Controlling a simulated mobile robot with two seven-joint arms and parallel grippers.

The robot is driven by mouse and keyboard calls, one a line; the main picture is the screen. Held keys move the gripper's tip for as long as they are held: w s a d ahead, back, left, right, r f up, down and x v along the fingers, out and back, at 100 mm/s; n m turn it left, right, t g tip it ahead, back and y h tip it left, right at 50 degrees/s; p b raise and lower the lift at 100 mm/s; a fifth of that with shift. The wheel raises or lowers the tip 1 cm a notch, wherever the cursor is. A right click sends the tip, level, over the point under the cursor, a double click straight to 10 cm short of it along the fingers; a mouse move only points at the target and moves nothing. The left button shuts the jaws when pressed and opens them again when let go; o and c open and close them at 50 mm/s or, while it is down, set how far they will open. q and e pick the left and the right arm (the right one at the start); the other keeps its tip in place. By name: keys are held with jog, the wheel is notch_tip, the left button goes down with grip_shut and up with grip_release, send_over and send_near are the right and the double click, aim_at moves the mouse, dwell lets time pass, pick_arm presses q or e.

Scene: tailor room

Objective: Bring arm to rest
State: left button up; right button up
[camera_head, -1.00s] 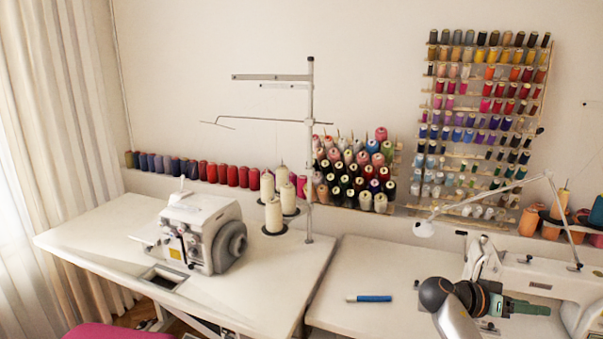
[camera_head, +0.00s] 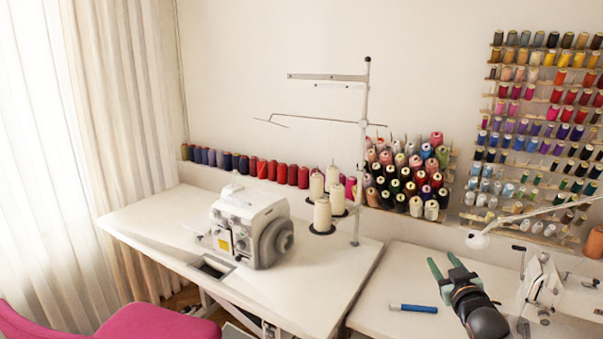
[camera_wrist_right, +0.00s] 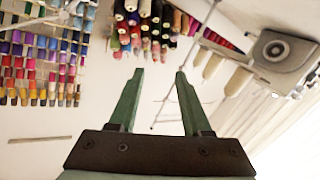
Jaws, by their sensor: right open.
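My right gripper (camera_head: 445,267) has two green fingers set apart with nothing between them. In the head view it is above the right-hand table (camera_head: 375,305), just right of a blue pen-like object (camera_head: 413,308) lying there. In the right wrist view the open fingers (camera_wrist_right: 159,80) also show empty, with thread spools beyond them. My left gripper is in neither current view.
A white overlock machine (camera_head: 248,228) and thread cones (camera_head: 322,215) stand on the left table (camera_head: 150,215). A sewing machine (camera_head: 560,290) stands at the right. A thread rack (camera_head: 545,120) is on the wall. A pink chair (camera_head: 150,328) is at lower left.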

jog(key=s+a+f+g+y, duration=0.1)
jog(key=s+a+f+g, duration=0.1)
jog(key=s+a+f, duration=0.6)
jog(key=s+a+f+g+y, duration=0.1)
jog(key=s+f, duration=0.6)
jog(key=f, duration=0.4)
jog(key=s+a+f+g+y, duration=0.1)
jog(key=s+a+f, duration=0.3)
jog(key=s, duration=0.8)
jog(key=s+a+f+g, duration=0.3)
jog(key=s+f, duration=0.3)
jog(key=s, duration=0.6)
jog(key=shift+s+a+f+m+g+y, duration=0.3)
jog(key=shift+s+a+y, duration=0.1)
jog(key=shift+a, duration=0.35)
